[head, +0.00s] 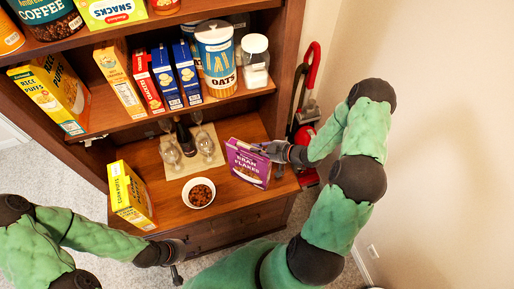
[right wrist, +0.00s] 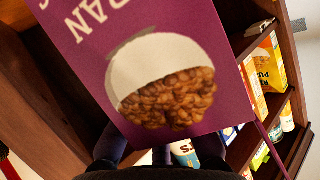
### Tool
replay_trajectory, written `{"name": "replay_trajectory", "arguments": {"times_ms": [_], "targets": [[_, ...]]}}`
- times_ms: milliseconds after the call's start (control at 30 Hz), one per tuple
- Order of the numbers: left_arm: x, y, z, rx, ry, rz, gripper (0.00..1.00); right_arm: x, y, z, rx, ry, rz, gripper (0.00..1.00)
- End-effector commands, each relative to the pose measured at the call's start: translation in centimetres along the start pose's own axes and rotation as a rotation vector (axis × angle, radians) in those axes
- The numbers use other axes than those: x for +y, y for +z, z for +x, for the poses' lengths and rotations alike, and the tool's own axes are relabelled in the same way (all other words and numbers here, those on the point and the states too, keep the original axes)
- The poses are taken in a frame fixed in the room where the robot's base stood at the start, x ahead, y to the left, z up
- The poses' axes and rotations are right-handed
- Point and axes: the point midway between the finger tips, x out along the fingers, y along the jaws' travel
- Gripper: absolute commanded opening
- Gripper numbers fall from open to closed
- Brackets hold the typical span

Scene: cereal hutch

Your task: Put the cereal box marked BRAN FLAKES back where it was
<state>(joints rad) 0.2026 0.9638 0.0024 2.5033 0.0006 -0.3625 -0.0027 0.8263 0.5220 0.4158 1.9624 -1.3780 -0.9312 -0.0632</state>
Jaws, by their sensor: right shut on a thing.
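The purple BRAN FLAKES box (head: 247,168) is at the right side of the hutch's counter (head: 235,202), slightly tilted. I cannot tell whether its bottom touches the counter. My right gripper (head: 268,151) is shut on its upper right edge. In the right wrist view the box (right wrist: 160,60) fills the middle, with the gripper fingers (right wrist: 135,152) at its edge. My left gripper (head: 177,268) is empty, low in front of the counter, too small to tell open or shut.
A bowl of cereal (head: 199,193) is left of the box. Glasses and a dark bottle stand on a mat (head: 176,177) behind. A yellow box (head: 130,197) stands at the counter's left. The shelf above holds RICE PUFFS (head: 52,92), other boxes and OATS (head: 216,62), with a gap (head: 103,112) right of RICE PUFFS.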

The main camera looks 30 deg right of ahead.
Motion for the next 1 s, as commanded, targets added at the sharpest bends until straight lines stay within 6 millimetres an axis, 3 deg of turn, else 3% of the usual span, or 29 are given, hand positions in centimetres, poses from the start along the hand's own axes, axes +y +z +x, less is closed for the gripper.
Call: {"name": "replay_trajectory", "arguments": {"times_ms": [167, 200, 267, 700, 1000], "targets": [[-0.1, 0.0, 0.4, 0.0, 0.0, 0.0, 0.4, 0.0, 0.3, 0.2, 0.001, 0.0, 0.0, 0.0], [-0.1, 0.0, 0.3, 0.0, 0.0, 0.0, 0.4, 0.0, 0.3, 0.1, 0.0, 0.0, 0.0, 0.18], [-0.1, 0.0, 0.2, 0.0, 0.0, 0.0, 0.4, 0.0, 0.3, 0.1, 0.0, 0.0, 0.0, 0.31], [0.0, 0.0, -0.1, 0.0, 0.0, 0.0, 0.4, 0.0, -0.1, -0.2, 0.0, 0.001, 0.0, 0.31], [-0.1, 0.0, 0.2, 0.0, 0.0, 0.0, 0.4, 0.1, 0.0, -5.6, -0.001, 0.005, 0.0, 0.31]]}}
